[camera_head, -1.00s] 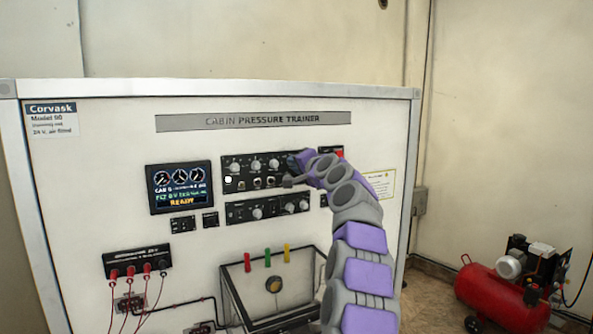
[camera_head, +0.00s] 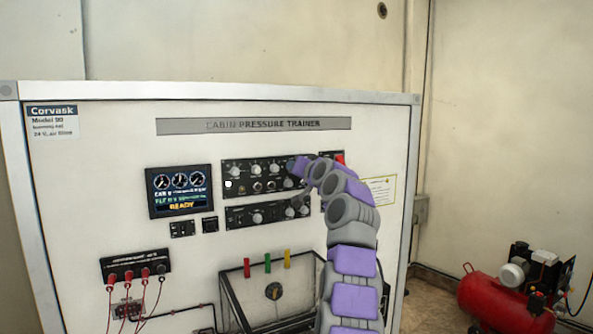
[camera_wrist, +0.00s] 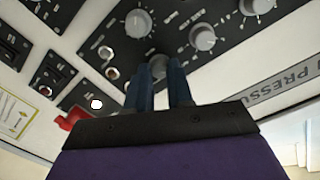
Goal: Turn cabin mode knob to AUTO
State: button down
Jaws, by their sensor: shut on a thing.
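The black upper control panel (camera_head: 230,182) on the white trainer carries several pale knobs and small switches. In the wrist view, my gripper (camera_wrist: 160,72) has its two dark fingers on either side of a grey knob (camera_wrist: 157,64) and is shut on it. The fingers hide part of this knob, and its pointer and the AUTO mark cannot be read. In the head view, my gripper (camera_head: 296,168) is at the right end of the upper panel and covers the knob there.
A lower black panel (camera_head: 272,214) with more knobs sits just below. Other knobs (camera_wrist: 203,37) lie close to my fingers. A red guarded switch (camera_head: 339,158) is to the right. A display (camera_head: 180,192) reading READY is on the left. A red compressor (camera_head: 490,300) stands at right.

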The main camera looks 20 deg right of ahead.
jog(key=shift+f, duration=0.15)
jog(key=c, duration=1.3)
grip_release()
jog(key=shift+w, duration=0.1)
jog(key=shift+c, duration=0.2)
jog(key=shift+o, duration=0.7)
jog(key=shift+w+f, duration=0.1)
jog(key=shift+w, duration=0.05)
jog(key=shift+o, duration=1)
jog(key=shift+d, duration=0.1)
jog(key=shift+s, duration=0.2)
jog(key=s+r+b, duration=0.1)
jog(key=s+b, duration=0.4)
jog(key=s, duration=1.2)
jog(key=shift+d, duration=0.35)
